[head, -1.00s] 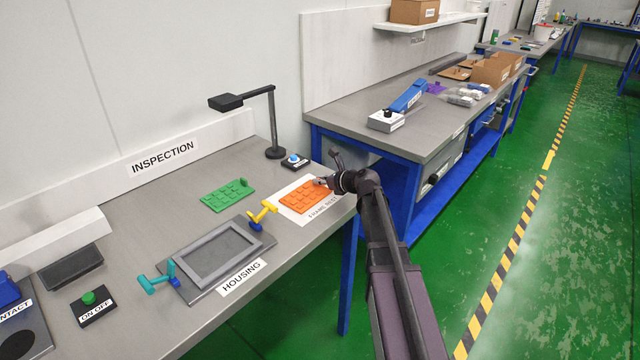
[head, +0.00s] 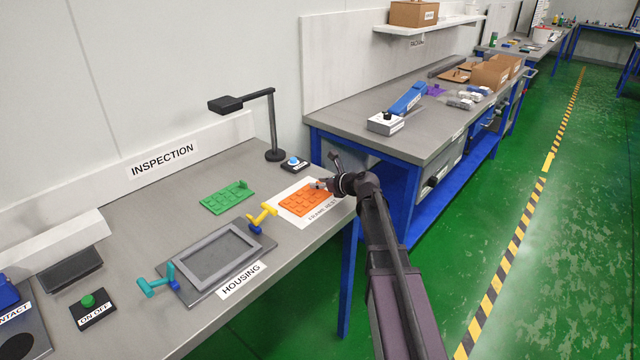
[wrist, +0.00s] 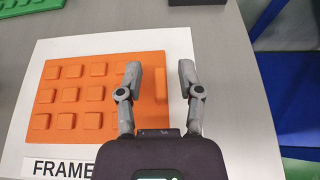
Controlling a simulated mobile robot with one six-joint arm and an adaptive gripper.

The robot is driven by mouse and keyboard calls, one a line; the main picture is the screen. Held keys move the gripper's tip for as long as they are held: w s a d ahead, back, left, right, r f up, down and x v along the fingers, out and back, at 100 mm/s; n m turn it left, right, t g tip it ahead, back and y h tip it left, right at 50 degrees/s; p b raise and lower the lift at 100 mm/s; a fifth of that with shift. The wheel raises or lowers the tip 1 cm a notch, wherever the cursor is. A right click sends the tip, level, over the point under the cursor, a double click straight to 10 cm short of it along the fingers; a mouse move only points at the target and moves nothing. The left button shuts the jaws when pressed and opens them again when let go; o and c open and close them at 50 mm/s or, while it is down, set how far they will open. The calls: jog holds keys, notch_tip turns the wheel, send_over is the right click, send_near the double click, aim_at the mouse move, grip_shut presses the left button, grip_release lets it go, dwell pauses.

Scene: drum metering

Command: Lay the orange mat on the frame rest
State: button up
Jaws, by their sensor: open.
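The orange mat (head: 305,199) lies flat on the white frame rest (head: 318,214), inside its edges. In the wrist view the orange mat (wrist: 77,97) shows rows of raised square pads, and the white frame rest (wrist: 104,43) shows around it. My gripper (head: 322,184) is over the mat's right end. In the wrist view my gripper (wrist: 162,70) is open, with the left finger over the mat's right edge and the right finger over the white rest. Nothing is held between the fingers.
A green mat (head: 227,197) lies to the left. The grey housing frame (head: 217,257) with yellow and teal clamps is nearer the front left. A blue-button box (head: 294,163) and a black lamp (head: 274,152) stand behind the rest. The bench edge is close on the right.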

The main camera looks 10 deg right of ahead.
jog(key=p+v, duration=0.4)
jog(key=v, duration=0.6)
jog(key=shift+s+r, duration=0.1)
jog(key=shift+r, duration=0.15)
jog(key=shift+p+v, duration=0.3)
jog(key=shift+v, duration=0.6)
